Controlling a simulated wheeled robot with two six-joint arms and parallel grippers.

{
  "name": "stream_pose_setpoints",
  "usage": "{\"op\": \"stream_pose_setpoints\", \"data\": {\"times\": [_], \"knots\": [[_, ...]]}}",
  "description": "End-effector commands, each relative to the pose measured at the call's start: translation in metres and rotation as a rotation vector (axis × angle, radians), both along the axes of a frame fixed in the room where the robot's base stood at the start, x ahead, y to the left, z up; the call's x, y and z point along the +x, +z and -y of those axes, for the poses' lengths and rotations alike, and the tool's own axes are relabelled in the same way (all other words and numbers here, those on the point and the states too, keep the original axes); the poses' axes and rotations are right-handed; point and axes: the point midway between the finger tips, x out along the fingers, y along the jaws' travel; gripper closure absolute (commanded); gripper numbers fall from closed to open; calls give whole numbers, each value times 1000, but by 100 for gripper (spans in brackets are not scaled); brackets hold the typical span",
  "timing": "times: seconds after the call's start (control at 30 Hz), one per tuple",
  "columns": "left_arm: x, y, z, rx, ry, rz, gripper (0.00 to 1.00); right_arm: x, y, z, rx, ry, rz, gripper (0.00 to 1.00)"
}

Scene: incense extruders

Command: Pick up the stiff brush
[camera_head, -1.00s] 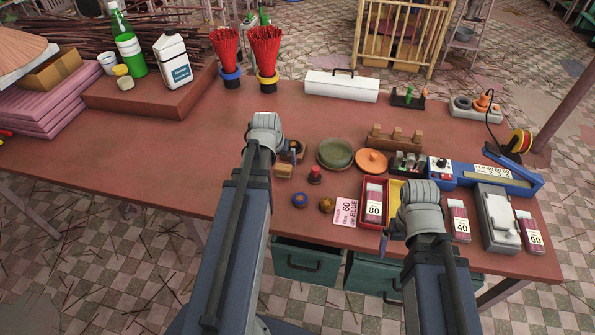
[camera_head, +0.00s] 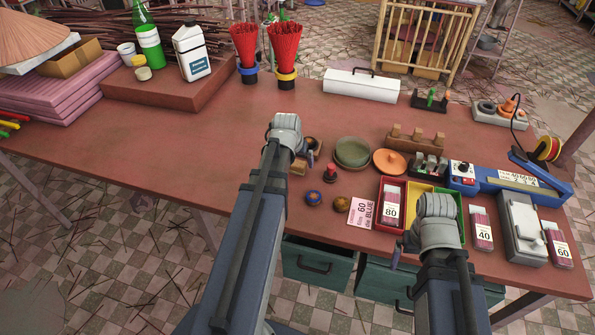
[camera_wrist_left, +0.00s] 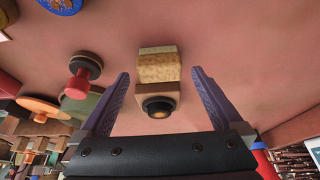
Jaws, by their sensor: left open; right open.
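A block-shaped thing that looks like the stiff brush (camera_wrist_left: 158,68) is on the table. It has a pale wooden part, a tan bristle-like band and a round dark knob at its near end. It lies between the spread fingers of my left gripper (camera_wrist_left: 159,76) in the left wrist view, with gaps on both sides. In the head view the brush (camera_head: 299,167) is partly hidden by my left gripper (camera_head: 303,153), which is open and empty above it. My right gripper (camera_head: 397,252) is open near the front table edge, its fingers partly hidden by its wrist.
A red-handled stamp-like piece (camera_head: 330,172), a green bowl (camera_head: 352,152) and two small round pieces stand nearby. Coloured trays (camera_head: 389,218), a blue device (camera_head: 500,184) and a wooden rack (camera_head: 416,138) crowd the right.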

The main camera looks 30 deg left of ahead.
Motion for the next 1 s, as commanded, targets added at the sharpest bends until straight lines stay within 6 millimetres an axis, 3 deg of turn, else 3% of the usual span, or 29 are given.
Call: {"op": "stream_pose_setpoints", "data": {"times": [0.03,0.17,0.47,1.0], "knots": [[4,-14,-1,0,0,0,0,0,-13,0,0,0,0,0],[9,-26,-2,0,0,0,0,0,-26,0,0,0,0,0],[10,-26,-2,0,0,0,0,0,-26,0,0,0,0,0],[10,-26,-2,0,0,0,61,0,-26,0,0,0,0,0]]}}
